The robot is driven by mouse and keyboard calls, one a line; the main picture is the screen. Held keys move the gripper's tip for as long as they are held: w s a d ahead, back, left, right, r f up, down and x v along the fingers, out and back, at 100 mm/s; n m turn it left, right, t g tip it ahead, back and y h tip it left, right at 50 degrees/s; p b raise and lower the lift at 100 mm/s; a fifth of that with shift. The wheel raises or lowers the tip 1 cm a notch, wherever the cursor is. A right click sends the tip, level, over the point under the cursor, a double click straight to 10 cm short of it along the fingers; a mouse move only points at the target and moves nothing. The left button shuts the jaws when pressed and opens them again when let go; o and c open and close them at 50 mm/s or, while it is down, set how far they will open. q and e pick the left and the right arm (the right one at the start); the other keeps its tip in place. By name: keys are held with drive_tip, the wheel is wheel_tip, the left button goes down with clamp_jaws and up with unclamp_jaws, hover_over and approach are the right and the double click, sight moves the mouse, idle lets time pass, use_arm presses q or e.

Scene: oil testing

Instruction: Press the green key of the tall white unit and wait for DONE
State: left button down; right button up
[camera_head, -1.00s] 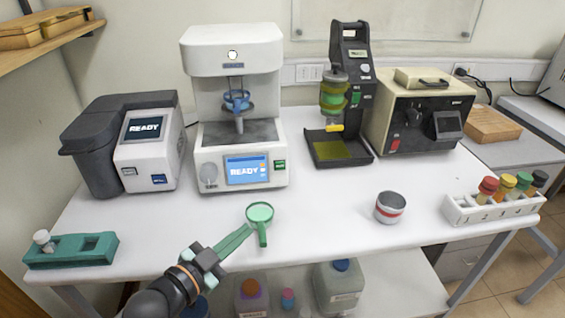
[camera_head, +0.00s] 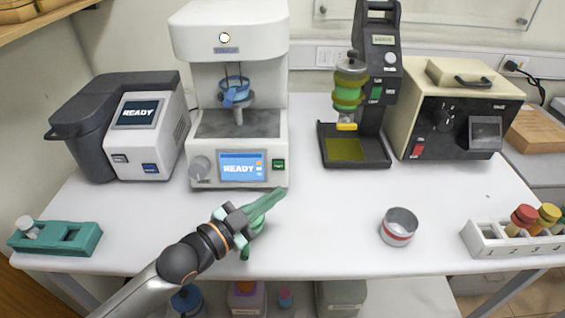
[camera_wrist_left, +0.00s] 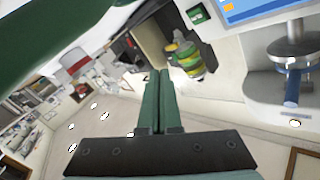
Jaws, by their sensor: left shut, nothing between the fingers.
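The tall white unit (camera_head: 232,95) stands at the back of the table, left of centre. Its blue screen (camera_head: 242,167) reads READY, and its green key (camera_head: 279,165) is at the right of the screen. The green key also shows near the top of the left wrist view (camera_wrist_left: 196,13). My left gripper (camera_head: 279,193) is shut and empty, in front of and below the green key, apart from it. Its closed green fingers (camera_wrist_left: 160,80) show in the left wrist view. My right gripper is not in view.
A metal cup (camera_head: 399,227) with a red band stands to the right. A grey-and-white analyser (camera_head: 145,165) is at the left, and a black stand (camera_head: 383,120) is right of the unit.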

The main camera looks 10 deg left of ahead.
sight(278, 166)
use_arm(q)
drive_tip(key=shift+s, duration=0.1)
drive_tip(key=w+b, duration=0.1)
drive_tip(key=w, duration=0.1)
drive_tip(key=w+a+f+b, duration=0.1)
drive_tip(key=w+b, duration=0.1)
drive_tip(key=w+f+b, duration=0.1)
drive_tip(key=w+b, duration=0.1)
drive_tip(key=shift+w+a, duration=0.2)
drive_tip(key=shift+w, duration=0.15)
drive_tip(key=shift+w+a+f+b, duration=0.15)
drive_tip(key=shift+w+b, duration=0.35)
drive_tip(key=shift+w, duration=0.4)
idle(0.6)
idle(0.6)
drive_tip(key=shift+w+a, duration=0.1)
drive_tip(key=shift+w, duration=0.3)
